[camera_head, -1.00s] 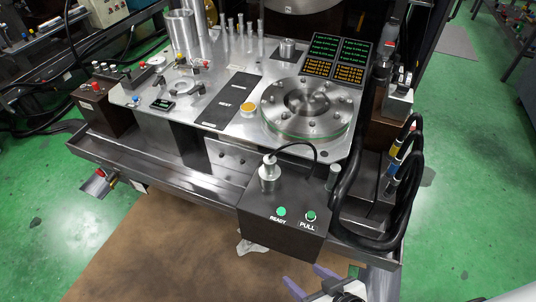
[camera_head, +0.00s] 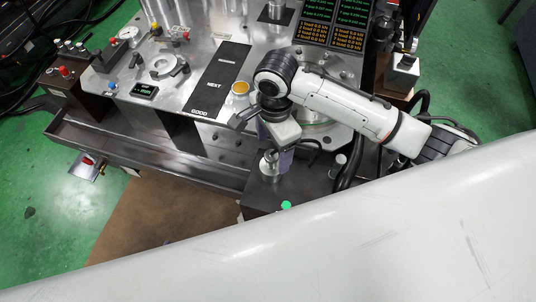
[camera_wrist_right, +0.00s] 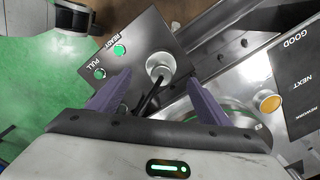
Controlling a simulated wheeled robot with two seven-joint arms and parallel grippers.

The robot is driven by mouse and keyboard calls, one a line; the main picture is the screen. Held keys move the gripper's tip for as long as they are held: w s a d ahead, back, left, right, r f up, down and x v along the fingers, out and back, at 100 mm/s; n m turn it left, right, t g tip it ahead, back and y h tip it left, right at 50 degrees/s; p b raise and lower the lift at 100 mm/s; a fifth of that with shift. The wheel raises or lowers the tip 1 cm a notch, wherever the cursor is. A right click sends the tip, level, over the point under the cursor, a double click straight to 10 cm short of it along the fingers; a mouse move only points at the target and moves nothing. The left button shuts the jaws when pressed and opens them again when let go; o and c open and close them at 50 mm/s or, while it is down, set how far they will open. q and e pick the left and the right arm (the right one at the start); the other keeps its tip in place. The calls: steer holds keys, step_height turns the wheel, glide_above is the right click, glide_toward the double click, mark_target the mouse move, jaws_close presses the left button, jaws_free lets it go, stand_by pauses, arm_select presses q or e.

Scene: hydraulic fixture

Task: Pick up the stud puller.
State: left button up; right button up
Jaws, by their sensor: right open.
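The stud puller (camera_head: 268,164) is a small metal cylinder with a knob-like top, standing upright on a dark box (camera_wrist_right: 134,42) with green READY and PULL buttons. It also shows in the right wrist view (camera_wrist_right: 160,66), with black cable close by. My right gripper (camera_head: 279,160) hangs just above and beside the puller in the head view. In the right wrist view its two purple fingers (camera_wrist_right: 158,84) are open and spread to either side of the puller, with nothing gripped. I cannot tell how far above the puller the fingertips are. My left gripper is out of view.
The metal fixture plate holds a yellow button (camera_head: 240,88), a label strip (camera_head: 215,82) and a clamp ring (camera_head: 166,68). A large round flange (camera_head: 316,123) is mostly hidden by my right arm. A dark trough edge (camera_head: 150,152) runs along the front. Black hoses lie at the right.

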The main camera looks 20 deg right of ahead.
mark_target(274, 155)
step_height(274, 155, down, 4)
steer(key=shift+d+f+b, duration=0.1)
steer(key=shift+f+b, duration=0.1)
steer(key=shift+b, duration=0.1)
steer(key=shift+w+a+f+b, duration=0.1)
steer(key=shift+f+b, duration=0.1)
steer(key=shift+f, duration=1.2)
steer(key=shift+a+f+b, duration=0.1)
steer(key=shift+f+b, duration=0.05)
steer(key=shift+f, duration=1.2)
steer(key=shift+c, duration=0.5)
jaws_close()
steer(key=shift+w+r, duration=0.1)
steer(key=shift+r, duration=0.1)
